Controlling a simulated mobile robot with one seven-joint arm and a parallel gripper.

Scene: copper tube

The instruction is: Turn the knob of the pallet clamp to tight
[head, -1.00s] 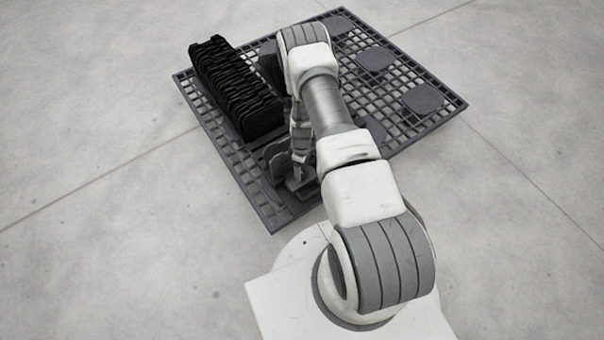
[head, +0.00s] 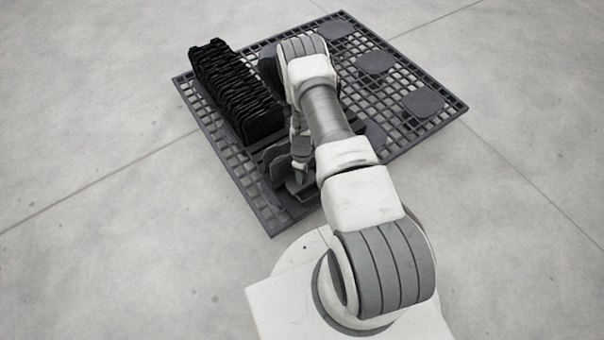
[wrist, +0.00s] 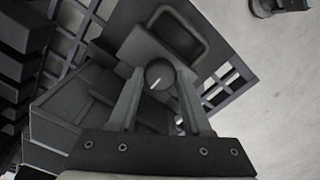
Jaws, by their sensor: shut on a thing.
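The knob (wrist: 160,72) of the pallet clamp is a round, dark grey cap with a short white mark on its top. In the wrist view the mark points down and slightly left. My gripper (wrist: 160,82) has one finger on each side of the knob and is shut on it. The clamp body (wrist: 148,48) lies around and behind the knob, partly hidden by my fingers. In the head view my gripper (head: 300,172) is at the near corner of the pallet, and my arm hides the knob.
The dark grid pallet (head: 262,212) lies on a pale floor. A row of black ribbed parts (head: 236,92) stands on its left side, close to my gripper. Round grey pads, one of them a far-right pad (head: 423,101), sit on the pallet. A looped frame (wrist: 182,32) rises beside the knob.

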